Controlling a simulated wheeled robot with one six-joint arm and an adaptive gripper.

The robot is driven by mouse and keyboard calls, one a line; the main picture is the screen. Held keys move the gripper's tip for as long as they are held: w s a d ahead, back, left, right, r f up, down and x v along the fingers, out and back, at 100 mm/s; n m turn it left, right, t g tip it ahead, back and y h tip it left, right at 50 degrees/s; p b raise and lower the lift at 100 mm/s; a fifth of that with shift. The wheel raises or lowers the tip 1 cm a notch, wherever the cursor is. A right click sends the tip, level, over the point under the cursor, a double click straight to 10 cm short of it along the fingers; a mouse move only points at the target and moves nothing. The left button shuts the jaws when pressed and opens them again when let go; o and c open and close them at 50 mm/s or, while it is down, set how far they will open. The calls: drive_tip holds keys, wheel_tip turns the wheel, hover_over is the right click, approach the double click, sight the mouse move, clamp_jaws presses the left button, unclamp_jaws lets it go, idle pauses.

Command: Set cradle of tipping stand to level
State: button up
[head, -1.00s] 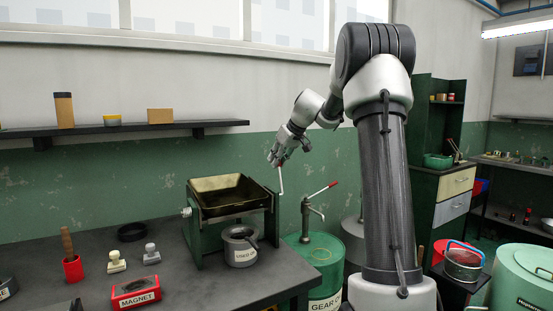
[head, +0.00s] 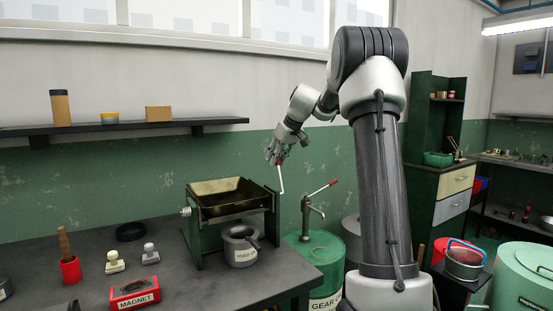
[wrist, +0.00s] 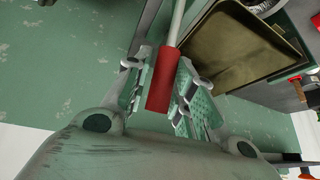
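The tipping stand (head: 200,238) is a green frame on the bench. It carries an open, dark tray-like cradle (head: 222,187), which looks tilted in the head view. A pale crank lever (head: 281,184) with a red grip rises at the stand's right side. My gripper (head: 275,158) is at the top of this lever. In the wrist view, the red grip (wrist: 163,82) lies between my two fingers (wrist: 162,75), close to both. Whether the fingers press on it cannot be told. The cradle's inside (wrist: 235,50) shows beside the right finger and looks empty.
A grey ladle-like pot (head: 241,246) stands in front of the stand. A red magnet box (head: 135,293), stamps and a red holder are on the bench at left. A wall shelf (head: 100,128) is behind.

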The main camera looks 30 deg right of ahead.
drive_tip(key=shift+o, duration=0.9)
drive_tip(key=v, duration=1.2)
drive_tip(key=shift+s+f, duration=0.1)
